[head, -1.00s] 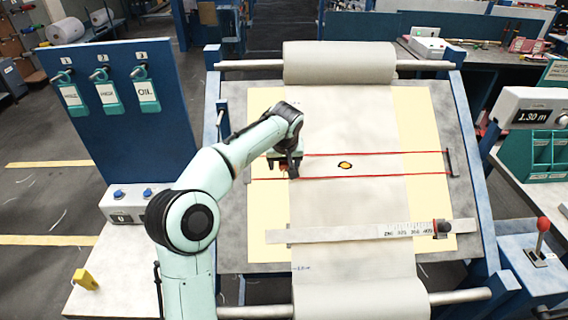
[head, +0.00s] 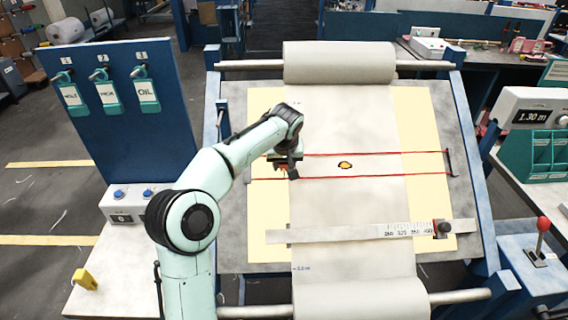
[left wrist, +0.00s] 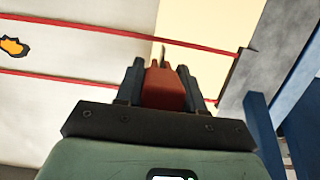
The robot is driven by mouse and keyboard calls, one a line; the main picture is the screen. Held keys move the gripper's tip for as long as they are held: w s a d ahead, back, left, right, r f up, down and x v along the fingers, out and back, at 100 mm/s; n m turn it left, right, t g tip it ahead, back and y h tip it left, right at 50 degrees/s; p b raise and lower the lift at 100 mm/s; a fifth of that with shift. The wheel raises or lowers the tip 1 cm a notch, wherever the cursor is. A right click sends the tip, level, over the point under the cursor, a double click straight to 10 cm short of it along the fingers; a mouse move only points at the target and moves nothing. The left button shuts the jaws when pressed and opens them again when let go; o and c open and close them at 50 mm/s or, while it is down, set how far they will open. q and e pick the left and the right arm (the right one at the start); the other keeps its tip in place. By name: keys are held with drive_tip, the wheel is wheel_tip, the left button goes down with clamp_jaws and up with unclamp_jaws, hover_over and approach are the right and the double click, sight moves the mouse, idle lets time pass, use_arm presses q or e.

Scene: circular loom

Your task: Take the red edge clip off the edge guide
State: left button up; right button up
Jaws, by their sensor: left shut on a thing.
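The red edge clip (left wrist: 164,90) is between the two dark fingers of my left gripper (left wrist: 162,80) in the left wrist view. The gripper is shut on it, and the fingers hide its sides. A thin dark upright piece shows just beyond the clip. In the head view my left gripper (head: 287,168) is over the left edge of the pale cloth, by the two red lines. There the gripper mostly hides the clip. I cannot clearly make out the edge guide, or whether the clip still touches it. My right gripper is not in view.
The cloth (head: 340,120) runs between two rolls over a cream panel (head: 425,120). An orange dark-rimmed patch (head: 345,165) lies between the red lines. A ruler bar (head: 340,234) crosses below. A tag board (head: 120,110) stands left, a red-knobbed lever (head: 542,225) right.

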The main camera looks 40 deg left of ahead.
use_arm(q)
drive_tip(key=shift+s+d+r, duration=0.2)
drive_tip(key=shift+r, duration=0.1)
drive_tip(key=shift+s+d+v, duration=0.1)
drive_tip(key=shift+s+v, duration=0.05)
drive_tip(key=shift+v, duration=0.8)
drive_tip(key=shift+s+d+v, duration=0.1)
drive_tip(key=shift+v, duration=0.85)
drive_tip(key=shift+f, duration=0.2)
drive_tip(key=shift+f, duration=0.1)
